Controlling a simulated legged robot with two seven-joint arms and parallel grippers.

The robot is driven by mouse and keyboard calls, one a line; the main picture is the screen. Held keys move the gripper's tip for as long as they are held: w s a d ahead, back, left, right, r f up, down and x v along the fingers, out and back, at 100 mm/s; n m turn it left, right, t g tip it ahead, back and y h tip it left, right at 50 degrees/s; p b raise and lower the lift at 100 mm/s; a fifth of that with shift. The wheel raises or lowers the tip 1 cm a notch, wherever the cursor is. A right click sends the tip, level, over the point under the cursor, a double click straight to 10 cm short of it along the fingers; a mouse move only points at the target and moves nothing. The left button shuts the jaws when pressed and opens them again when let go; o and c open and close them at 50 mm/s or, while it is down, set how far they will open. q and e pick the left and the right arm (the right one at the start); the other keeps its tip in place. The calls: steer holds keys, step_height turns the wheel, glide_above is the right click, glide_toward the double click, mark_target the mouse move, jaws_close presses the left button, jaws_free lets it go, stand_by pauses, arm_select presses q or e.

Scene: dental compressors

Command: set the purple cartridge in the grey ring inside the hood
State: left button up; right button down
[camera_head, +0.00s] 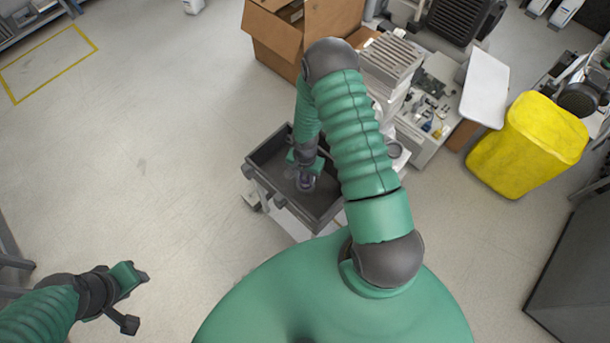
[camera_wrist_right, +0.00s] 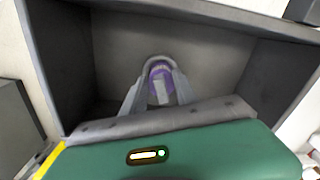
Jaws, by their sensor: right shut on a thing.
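The purple cartridge (camera_wrist_right: 161,82) is between the two grey fingers of my right gripper (camera_wrist_right: 158,90) in the right wrist view. The gripper is shut on it. In the head view my right gripper (camera_head: 305,172) reaches down into a dark grey open-topped bin (camera_head: 262,158), and the cartridge (camera_head: 305,183) shows as a small purple patch below it. I cannot tell whether the cartridge touches the bin floor. My left gripper (camera_head: 138,300) is open and empty over bare floor at lower left. I cannot make out the grey ring or the hood.
A cardboard box (camera_head: 278,38) stands behind the bin. A bench (camera_head: 430,130) with small parts and a white panel (camera_head: 485,90) is to the right. A yellow container (camera_head: 528,145) stands farther right.

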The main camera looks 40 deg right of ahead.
steer(key=shift+a, duration=0.15)
steer(key=shift+f+b, duration=0.45)
steer(key=shift+f, duration=0.1)
steer(key=c, duration=1.2)
jaws_free()
steer(key=shift+c, duration=0.2)
steer(key=shift+r, duration=0.1)
step_height(320, 180, up, 11)
steer(key=p, duration=0.9)
